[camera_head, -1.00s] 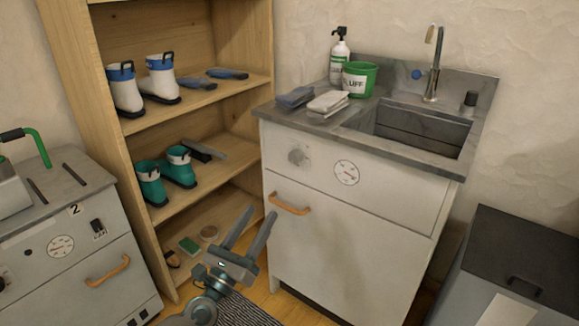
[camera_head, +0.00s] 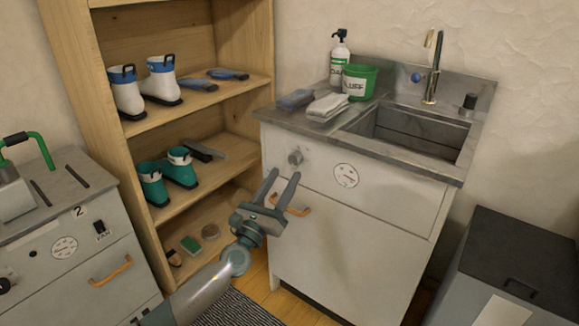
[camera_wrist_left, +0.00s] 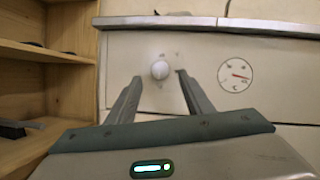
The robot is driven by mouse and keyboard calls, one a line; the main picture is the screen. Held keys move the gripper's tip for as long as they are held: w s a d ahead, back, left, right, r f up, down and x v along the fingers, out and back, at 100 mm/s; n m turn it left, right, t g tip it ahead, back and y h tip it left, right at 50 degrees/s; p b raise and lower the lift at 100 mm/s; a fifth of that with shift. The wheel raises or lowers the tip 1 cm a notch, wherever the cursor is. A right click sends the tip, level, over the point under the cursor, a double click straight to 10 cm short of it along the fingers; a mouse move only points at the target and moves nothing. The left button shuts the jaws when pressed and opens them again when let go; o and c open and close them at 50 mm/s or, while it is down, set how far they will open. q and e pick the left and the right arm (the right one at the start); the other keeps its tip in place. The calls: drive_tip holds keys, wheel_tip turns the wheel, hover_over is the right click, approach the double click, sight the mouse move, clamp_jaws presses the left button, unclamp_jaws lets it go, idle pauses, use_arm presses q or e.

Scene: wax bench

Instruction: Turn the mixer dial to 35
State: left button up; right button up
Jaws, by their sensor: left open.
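The mixer dial is a small round grey knob (camera_head: 295,157) on the white front panel of the sink cabinet; it also shows in the left wrist view (camera_wrist_left: 160,69). A round white gauge (camera_head: 346,175) with a red needle sits to its right, and it shows in the left wrist view (camera_wrist_left: 235,75). My left gripper (camera_head: 284,176) is open and empty, just below and in front of the knob. In the left wrist view the knob lies ahead between the two fingertips (camera_wrist_left: 157,76), apart from them. The knob's markings are too small to read. My right gripper is not in view.
An orange handle (camera_head: 291,206) is behind my gripper. A wooden shelf (camera_head: 215,110) with boots stands left. A grey bin (camera_head: 515,265) stands right.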

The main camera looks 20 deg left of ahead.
sight(293, 162)
use_arm(q)
drive_tip(key=shift+x, duration=2.2)
drive_tip(key=c, duration=1)
